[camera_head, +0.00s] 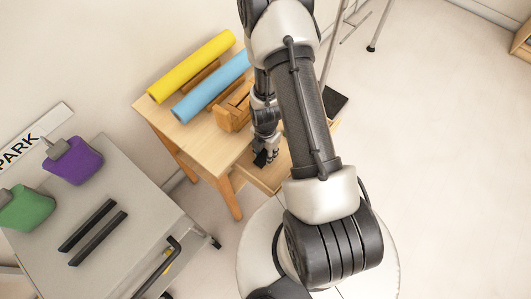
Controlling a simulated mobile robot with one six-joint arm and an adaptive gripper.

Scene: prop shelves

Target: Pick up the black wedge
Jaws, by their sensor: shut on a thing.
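My gripper (267,154) reaches down at the front edge of the wooden table, partly hidden by my own arm. It is shut on the black wedge (260,159), a small dark piece showing at the fingertips. The wedge is over the light wood near the table's front corner. I cannot tell whether it touches the wood. Much of its shape is hidden by the fingers.
The wooden table (158,118) holds a yellow roll (192,66), a blue roll (211,87) and a brown wooden object (232,113). A grey cart (140,190) at left carries purple (78,164) and green (28,208) containers and two black bars. Open floor lies right.

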